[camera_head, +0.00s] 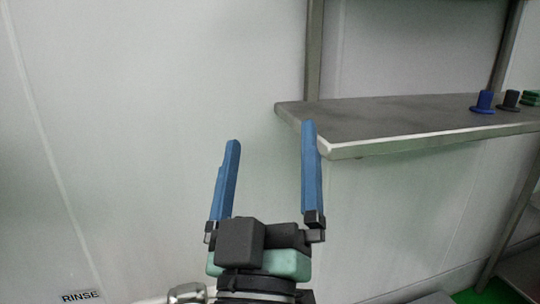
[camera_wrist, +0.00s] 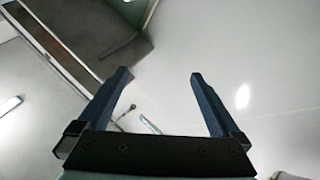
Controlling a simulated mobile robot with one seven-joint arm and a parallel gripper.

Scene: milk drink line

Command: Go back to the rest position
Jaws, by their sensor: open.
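My gripper (camera_head: 268,150) is raised in front of a pale wall in the head view, its two blue fingers pointing up. The fingers stand wide apart with nothing between them. The right finger overlaps the near left end of the metal shelf in the picture; I cannot tell how far apart they are in depth. In the wrist view my gripper (camera_wrist: 160,75) is also open and empty, with the pale wall beyond it.
A metal shelf (camera_head: 380,122) runs to the right. On it stand a blue flanged piece (camera_head: 484,102), a black one (camera_head: 509,101) and green stacked pieces (camera_head: 531,98). A sign reading RINSE (camera_head: 81,297) is at the lower left. The left side shows bare wall.

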